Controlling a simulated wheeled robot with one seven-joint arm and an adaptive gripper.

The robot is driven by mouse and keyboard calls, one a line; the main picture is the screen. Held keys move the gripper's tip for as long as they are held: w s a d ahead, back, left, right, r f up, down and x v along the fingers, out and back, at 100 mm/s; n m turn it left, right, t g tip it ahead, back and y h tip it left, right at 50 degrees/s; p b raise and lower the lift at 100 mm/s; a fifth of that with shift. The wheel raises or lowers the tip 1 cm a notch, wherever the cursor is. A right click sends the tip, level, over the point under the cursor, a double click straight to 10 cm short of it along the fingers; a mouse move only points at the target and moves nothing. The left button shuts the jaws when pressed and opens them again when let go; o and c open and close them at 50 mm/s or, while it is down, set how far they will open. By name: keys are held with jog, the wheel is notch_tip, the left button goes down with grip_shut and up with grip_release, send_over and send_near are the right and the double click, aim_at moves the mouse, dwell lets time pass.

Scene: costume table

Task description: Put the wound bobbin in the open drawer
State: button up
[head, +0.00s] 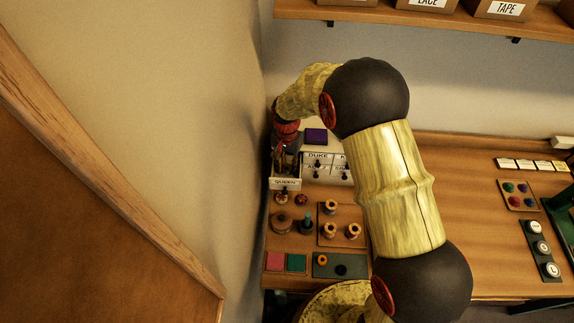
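My gripper (284,150) points down at the far left end of the table, over the open drawer (285,184) labelled QUEEN. It is small and partly dark here, so I cannot tell whether its fingers are open or shut, or whether they hold anything. The drawer sticks out from a small white drawer unit (318,156); its inside is mostly hidden by the gripper and shadow. I cannot tell for sure which piece is the wound bobbin. A small orange ring-like piece (322,260) sits on a dark green plate, beside a dark round spot.
Several wooden spools (330,230) stand on a board (343,241). A brown spool (281,222) and a dark green-topped piece (306,222) are left of it. Pink and green squares (285,262) lie in front. The wall is close on the left. The table's middle is clear.

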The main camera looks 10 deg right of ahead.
jog(key=shift+o, duration=0.8)
jog(key=shift+r, duration=0.1)
jog(key=shift+r, duration=0.3)
notch_tip(320, 180, up, 12)
notch_tip(320, 180, up, 6)
send_over(294, 176)
jog(key=s+d+r+n+t, duration=0.2)
jog(key=s+d+r, duration=0.2)
jog(key=s+r, duration=0.4)
jog(key=s+d+r+n+t, duration=0.1)
jog(key=s+d+r+n, duration=0.1)
jog(key=s, duration=0.7)
jog(key=s+d+r+n+t, duration=0.1)
jog(key=s+d+r+t, duration=0.1)
jog(key=s, duration=0.7)
jog(key=shift+s+d+r+n+t, duration=0.15)
jog(key=shift+s+d+n+t, duration=0.2)
jog(key=shift+d, duration=0.25)
